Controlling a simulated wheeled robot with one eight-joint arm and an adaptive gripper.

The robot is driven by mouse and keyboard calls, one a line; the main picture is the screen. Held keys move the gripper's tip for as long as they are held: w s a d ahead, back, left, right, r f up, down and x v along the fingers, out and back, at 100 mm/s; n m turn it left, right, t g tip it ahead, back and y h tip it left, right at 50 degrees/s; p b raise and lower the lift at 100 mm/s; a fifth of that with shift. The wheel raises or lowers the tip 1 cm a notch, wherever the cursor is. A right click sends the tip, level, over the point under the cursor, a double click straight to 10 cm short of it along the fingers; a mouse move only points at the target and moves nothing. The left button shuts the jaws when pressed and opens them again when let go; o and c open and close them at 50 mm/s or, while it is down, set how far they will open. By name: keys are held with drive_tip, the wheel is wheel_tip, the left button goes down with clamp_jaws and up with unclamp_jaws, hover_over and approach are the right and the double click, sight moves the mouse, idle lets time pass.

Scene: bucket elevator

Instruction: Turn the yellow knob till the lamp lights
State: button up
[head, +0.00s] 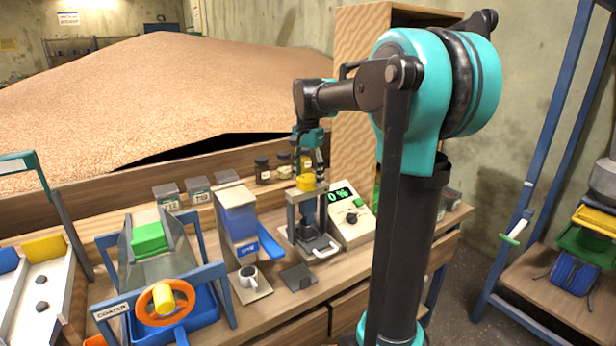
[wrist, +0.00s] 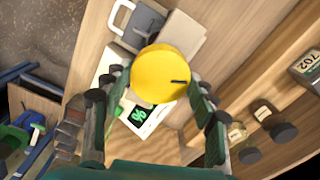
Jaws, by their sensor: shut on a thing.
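The yellow knob (head: 306,182) sits on top of a grey press-like stand (head: 291,214) on the workbench. It also shows in the wrist view (wrist: 160,72) as a round yellow disc with a short dark mark near its right edge. My gripper (head: 307,172) comes down from above and is shut on the knob, one finger on each side. A white meter box (head: 350,220) stands just right of the stand, with a green-lit display (head: 341,194) that seems to read 0 % and a dark dial. I cannot make out which part is the lamp.
Small dark-lidded jars (head: 262,170) stand behind the stand. A coater with an orange wheel (head: 160,300) is farther left. A grain heap (head: 150,95) lies behind.

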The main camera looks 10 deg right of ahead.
drive_tip(key=m, duration=0.4)
drive_tip(key=shift+m, duration=0.3)
drive_tip(key=m, duration=0.3)
drive_tip(key=shift+m, duration=0.3)
drive_tip(key=m, duration=0.4)
drive_tip(key=shift+m, duration=2.2)
drive_tip(key=o, duration=1.2)
drive_tip(key=shift+c, duration=0.2)
